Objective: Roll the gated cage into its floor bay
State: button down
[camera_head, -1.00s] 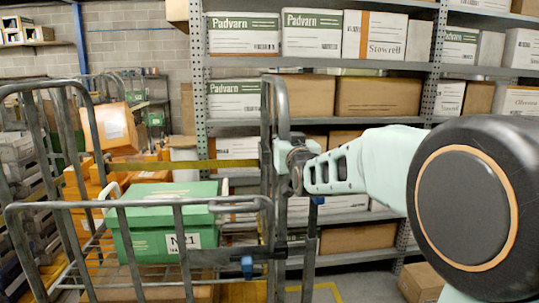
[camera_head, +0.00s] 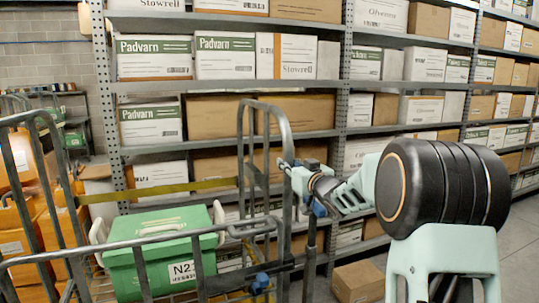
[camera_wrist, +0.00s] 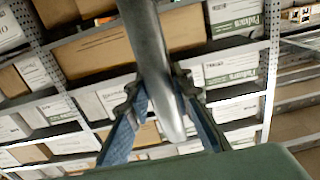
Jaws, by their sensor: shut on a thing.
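The cage is a grey tubular frame (camera_head: 286,135) on the left and in the lower middle of the head view. Its top rail (camera_head: 120,246) crosses the lower left, with a blue latch (camera_head: 260,283) near its right end. My gripper (camera_head: 292,172) is shut on the cage's right upright. In the wrist view the fingers (camera_wrist: 158,100) stand on both sides of the grey tube (camera_wrist: 150,50). A green box (camera_head: 150,268) with white handles and an "N21" label sits inside the cage. The cage's wheels and the floor bay are not visible.
Grey racks (camera_head: 343,95) full of cartons stand close behind the cage and run away to the right. A brown carton (camera_head: 362,281) lies low by the rack foot. Orange crates (camera_head: 20,235) stand at the left. Open grey floor (camera_head: 520,262) shows at the right.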

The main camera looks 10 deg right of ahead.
jog(key=w+d+p, duration=0.3)
jog(key=d+p, duration=0.4)
jog(key=d, duration=0.7)
jog(key=shift+w+d+r, duration=0.15)
jog(key=shift+w+d, duration=0.05)
jog(key=c, duration=2)
grip_release()
jog(key=shift+w+d, duration=0.1)
jog(key=shift+o, duration=1.3)
jog(key=shift+w+d, duration=0.15)
jog(key=shift+d, duration=0.05)
jog(key=shift+o, duration=0.3)
jog(key=shift+d, duration=0.2)
